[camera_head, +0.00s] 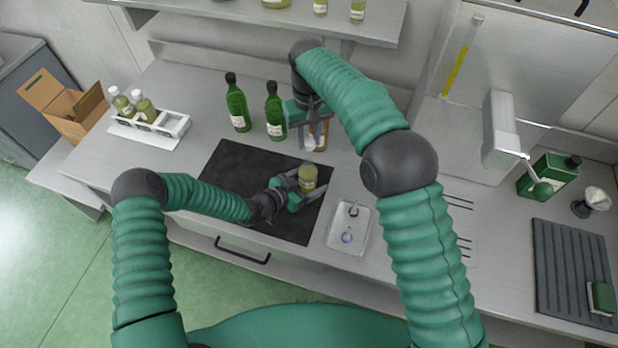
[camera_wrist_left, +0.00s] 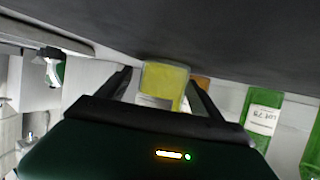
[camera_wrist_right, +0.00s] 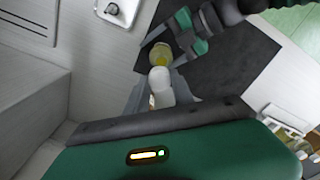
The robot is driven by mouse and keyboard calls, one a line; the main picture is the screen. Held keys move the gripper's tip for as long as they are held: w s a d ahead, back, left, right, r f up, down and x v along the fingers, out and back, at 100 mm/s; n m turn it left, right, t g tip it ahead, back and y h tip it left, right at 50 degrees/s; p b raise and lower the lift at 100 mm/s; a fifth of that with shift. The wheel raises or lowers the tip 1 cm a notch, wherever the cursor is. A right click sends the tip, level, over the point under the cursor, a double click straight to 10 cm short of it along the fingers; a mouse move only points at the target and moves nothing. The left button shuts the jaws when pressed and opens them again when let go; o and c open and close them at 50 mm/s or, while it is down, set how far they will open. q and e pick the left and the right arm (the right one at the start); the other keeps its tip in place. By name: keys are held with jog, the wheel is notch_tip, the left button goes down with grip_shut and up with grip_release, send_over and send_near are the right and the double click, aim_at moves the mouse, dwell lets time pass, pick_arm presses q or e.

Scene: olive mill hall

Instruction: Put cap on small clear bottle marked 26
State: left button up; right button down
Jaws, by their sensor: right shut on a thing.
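A small clear bottle (camera_head: 308,178) with yellow-green oil stands on the black mat (camera_head: 228,165). Its number cannot be read. My right gripper (camera_head: 315,128) is behind the bottle, near the mat's back right corner. It is shut on a brown container (camera_head: 319,137) with a rounded white top (camera_wrist_right: 160,84). A small white tray (camera_head: 362,237) at the right holds two small ring-like pieces, perhaps caps.
Two green bottles (camera_head: 237,105) (camera_head: 275,112) stand behind the mat. A white rack (camera_head: 172,124) with small bottles and an open cardboard box (camera_head: 75,105) are at the left. A lever press (camera_head: 500,140), a green can (camera_head: 550,177) and a ribbed dark mat (camera_head: 570,265) are at the right.

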aim_at(307, 161)
pick_arm(q)
jog(key=shift+a, duration=0.3)
jog(key=c, duration=0.9)
pick_arm(e)
jog(key=shift+a, duration=0.3)
pick_arm(q)
grip_shut()
pick_arm(e)
jog(key=shift+f, duration=2.5)
jog(key=shift+s, duration=0.1)
jog(key=shift+f, duration=0.85)
jog(key=shift+f, duration=0.6)
